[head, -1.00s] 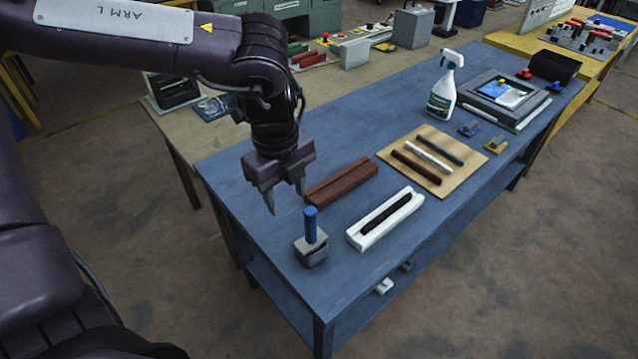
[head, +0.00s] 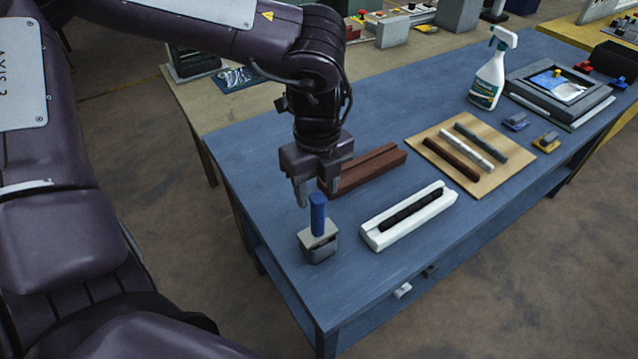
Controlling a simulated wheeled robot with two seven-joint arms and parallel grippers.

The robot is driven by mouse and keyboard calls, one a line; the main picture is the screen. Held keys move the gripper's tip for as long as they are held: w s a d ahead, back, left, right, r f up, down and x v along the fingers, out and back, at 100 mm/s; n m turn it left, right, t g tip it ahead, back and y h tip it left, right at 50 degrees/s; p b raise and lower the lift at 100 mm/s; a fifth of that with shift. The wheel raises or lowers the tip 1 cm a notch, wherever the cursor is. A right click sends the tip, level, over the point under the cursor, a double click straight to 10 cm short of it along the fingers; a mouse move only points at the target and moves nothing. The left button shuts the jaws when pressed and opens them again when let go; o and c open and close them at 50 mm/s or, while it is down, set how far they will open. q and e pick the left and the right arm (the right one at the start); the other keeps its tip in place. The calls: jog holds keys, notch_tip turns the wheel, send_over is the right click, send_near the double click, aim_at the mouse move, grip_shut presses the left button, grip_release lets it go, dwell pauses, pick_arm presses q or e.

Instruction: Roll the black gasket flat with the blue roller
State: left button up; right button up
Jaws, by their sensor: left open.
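The blue roller (head: 318,214) stands upright by its blue handle in a small grey holder (head: 318,247) near the table's front left corner. The black gasket (head: 411,210) lies in the groove of a white channel block (head: 378,240), to the right of the roller. My left gripper (head: 318,193) points down at the roller's handle, open, with its fingertips around or just behind the top of the handle; I cannot tell which. Nothing is clearly held. My right gripper is not in view.
A brown grooved block (head: 375,172) lies behind the white one. A wooden board (head: 490,182) with several strips, a spray bottle (head: 488,75), a grey frame (head: 590,112) and small clamps stand farther right on the blue table (head: 270,165). The table's front edge is close to the holder.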

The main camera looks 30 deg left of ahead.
aim_at(318, 214)
pick_arm(q)
jog(key=shift+s+f, duration=0.1)
jog(key=shift+f, duration=0.55)
notch_tip(318, 214, down, 5)
jog(key=b, duration=0.4)
jog(key=shift+f+b, duration=0.1)
jog(key=shift+b, duration=0.3)
jog(key=shift+w+f+b, duration=0.2)
jog(key=shift+f+b, duration=0.5)
jog(key=shift+b, duration=0.05)
grip_shut()
